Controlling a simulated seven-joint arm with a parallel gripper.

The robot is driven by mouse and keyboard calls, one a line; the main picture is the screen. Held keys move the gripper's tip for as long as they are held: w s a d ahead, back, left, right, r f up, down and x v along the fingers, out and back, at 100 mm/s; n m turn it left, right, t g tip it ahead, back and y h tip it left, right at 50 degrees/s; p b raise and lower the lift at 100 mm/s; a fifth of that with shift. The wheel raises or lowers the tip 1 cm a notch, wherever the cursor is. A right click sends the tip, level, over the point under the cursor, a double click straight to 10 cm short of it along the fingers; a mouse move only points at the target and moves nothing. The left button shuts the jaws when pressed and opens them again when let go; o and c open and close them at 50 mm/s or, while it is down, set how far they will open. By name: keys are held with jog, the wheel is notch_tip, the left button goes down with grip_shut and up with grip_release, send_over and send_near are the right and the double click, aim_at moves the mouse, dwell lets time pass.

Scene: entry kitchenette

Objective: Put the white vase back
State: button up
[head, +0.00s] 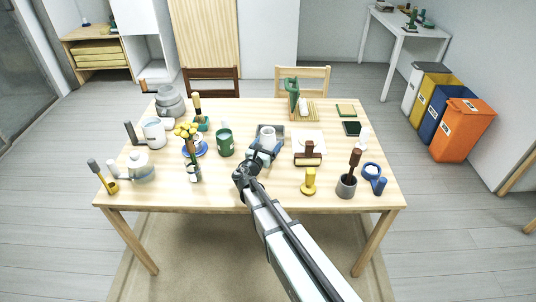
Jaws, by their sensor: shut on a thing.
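My gripper (267,146) is over the middle of the wooden table (240,193), reaching in from the front. It is shut on a small white round vessel (267,132), which I take to be the white vase. The vessel looks upright, with its open top facing up. Dark grey parts show on both sides of it, and its lower part is hidden by my gripper. I cannot tell whether its base touches the table or is held above it.
A green cup (225,142) stands close to the left of my gripper. A brown-handled brush (307,154) lies to the right and a yellow item (309,182) stands at front right. Yellow flowers (187,131) and a white teapot (140,165) are at left.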

aim_at(264, 144)
jog(key=shift+f, duration=2.3)
jog(key=shift+f, duration=0.1)
jog(key=o, duration=1.3)
jog(key=shift+o, duration=0.2)
jog(key=shift+f, duration=0.1)
jog(key=shift+s, duration=0.1)
jog(key=v, duration=0.7)
jog(key=shift+s+a+r, duration=0.1)
jog(key=shift+a+r, duration=0.05)
jog(key=shift+r, duration=3.85)
